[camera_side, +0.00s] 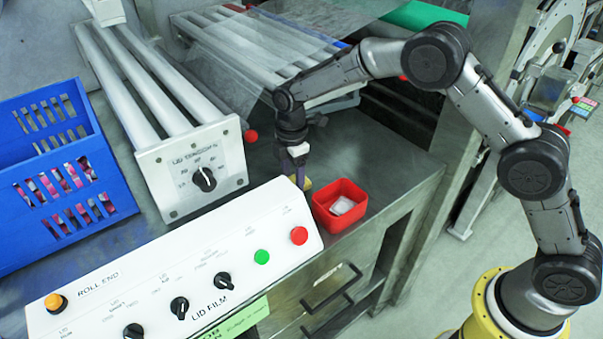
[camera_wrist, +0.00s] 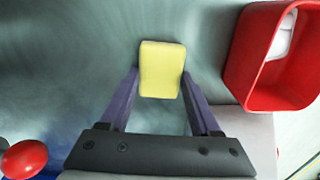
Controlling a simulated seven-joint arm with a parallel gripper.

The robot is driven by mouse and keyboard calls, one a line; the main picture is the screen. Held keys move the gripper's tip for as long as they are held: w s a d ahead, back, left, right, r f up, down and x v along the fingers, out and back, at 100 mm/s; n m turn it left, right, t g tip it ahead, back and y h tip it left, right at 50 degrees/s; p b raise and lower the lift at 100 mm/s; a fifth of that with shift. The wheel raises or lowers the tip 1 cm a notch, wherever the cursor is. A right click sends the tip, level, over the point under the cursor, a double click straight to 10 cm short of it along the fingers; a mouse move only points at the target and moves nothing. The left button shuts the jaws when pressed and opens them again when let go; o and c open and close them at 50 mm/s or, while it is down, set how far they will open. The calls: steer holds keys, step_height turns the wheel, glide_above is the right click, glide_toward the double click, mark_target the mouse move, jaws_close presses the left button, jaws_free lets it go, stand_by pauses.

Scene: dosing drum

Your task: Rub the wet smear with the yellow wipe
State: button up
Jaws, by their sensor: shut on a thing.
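The yellow wipe (camera_wrist: 161,70) is held between the two fingers of my gripper (camera_wrist: 160,90) in the wrist view. In the side view my gripper (camera_side: 298,165) points down at the steel worktop, just left of the red bin, and only a sliver of the wipe (camera_side: 307,184) shows behind the white control panel. I cannot tell whether the wipe touches the worktop. A wet smear is not clearly distinguishable; the worktop around the wipe shows dull, streaky sheen in the wrist view.
A red bin (camera_side: 322,214) with a white item (camera_side: 342,206) stands close right of my gripper. The white control panel (camera_side: 170,265) with knobs and buttons lies in front. A tension knob box (camera_side: 192,171) and a blue crate (camera_side: 113,206) stand left. Worktop (camera_side: 375,150) behind the bin is clear.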

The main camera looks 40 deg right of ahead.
steer(key=shift+a, duration=1.25)
steer(key=shift+d+r, duration=0.15)
steer(key=shift+r, duration=3.9)
